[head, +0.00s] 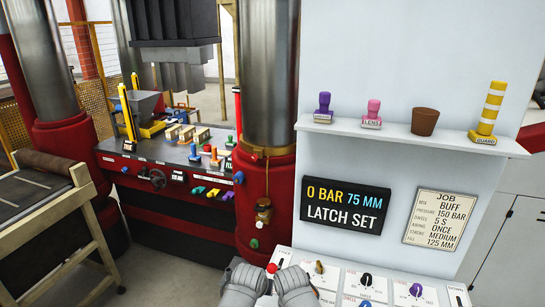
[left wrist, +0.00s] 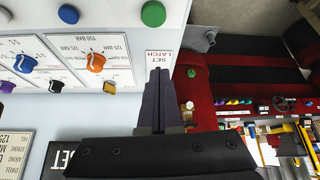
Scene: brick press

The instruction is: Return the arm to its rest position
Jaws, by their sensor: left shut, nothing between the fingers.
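My left gripper (left wrist: 158,78) shows in the left wrist view with its dark fingers together and nothing between them. The fingertips lie close to the label reading SET LATCH (left wrist: 158,60) in that picture; I cannot tell whether they touch the panel. In the head view, grey parts of my own arm show at the bottom edge by the control panel (head: 335,297), and no fingers can be made out there. My right gripper cannot be made out in either view.
A display (head: 346,205) reads 0 BAR, 75 MM, LATCH SET, beside a job card (head: 441,218). A shelf (head: 400,131) holds stamps, a brown pot (head: 424,121) and a striped yellow post (head: 489,110).

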